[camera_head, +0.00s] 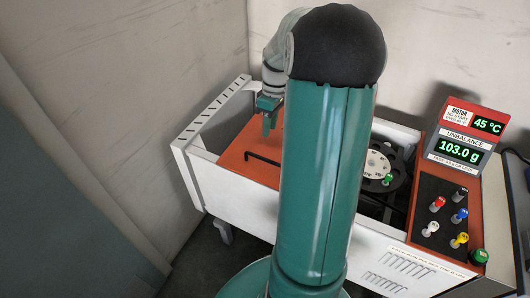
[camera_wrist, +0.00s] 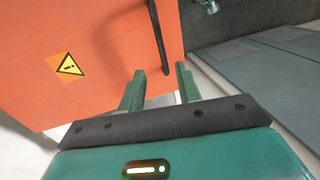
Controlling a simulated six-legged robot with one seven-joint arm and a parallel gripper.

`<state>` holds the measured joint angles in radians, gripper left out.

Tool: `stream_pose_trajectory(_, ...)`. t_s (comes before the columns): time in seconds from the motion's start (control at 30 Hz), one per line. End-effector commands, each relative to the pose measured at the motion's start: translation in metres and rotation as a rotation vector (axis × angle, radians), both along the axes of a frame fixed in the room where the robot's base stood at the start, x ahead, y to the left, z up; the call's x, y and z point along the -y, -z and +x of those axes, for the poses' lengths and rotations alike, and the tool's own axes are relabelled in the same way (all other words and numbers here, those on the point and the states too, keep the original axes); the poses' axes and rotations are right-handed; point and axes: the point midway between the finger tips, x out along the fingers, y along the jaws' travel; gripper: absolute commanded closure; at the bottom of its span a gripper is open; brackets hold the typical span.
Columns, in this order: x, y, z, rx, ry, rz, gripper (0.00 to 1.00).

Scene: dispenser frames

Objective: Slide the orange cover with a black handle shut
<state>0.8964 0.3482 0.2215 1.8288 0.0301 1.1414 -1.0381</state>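The orange cover (camera_head: 240,150) lies over the left part of the white machine's opening in the head view. Its black handle (camera_head: 263,159) shows at the cover's front, partly hidden behind my arm. In the wrist view the orange cover (camera_wrist: 100,50) fills the upper left, with a yellow warning sticker, and the black handle (camera_wrist: 158,35) runs down near its right edge. My gripper (camera_head: 268,122) is above the cover in the head view. In the wrist view its two green fingers (camera_wrist: 160,75) are apart with nothing between them, and the handle's end appears just beyond them.
A control panel (camera_head: 440,215) with coloured knobs and displays reading 45 °C and 103.0 g stands at the right. Walls stand close behind and left.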

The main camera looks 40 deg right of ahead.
Motion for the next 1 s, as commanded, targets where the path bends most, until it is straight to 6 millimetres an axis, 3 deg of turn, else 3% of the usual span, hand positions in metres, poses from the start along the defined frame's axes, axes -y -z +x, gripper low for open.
stream_pose_trajectory(0.5,-0.019,0.096,-0.005,-0.002,-0.002,0.001,0.66)
stream_pose_trajectory(0.7,-0.022,0.110,-0.005,0.001,-0.002,-0.001,0.66)
stream_pose_trajectory(0.97,-0.022,0.111,-0.005,0.001,-0.003,-0.001,0.66)
stream_pose_trajectory(1.0,-0.022,0.111,-0.005,0.001,-0.002,-0.001,0.74)
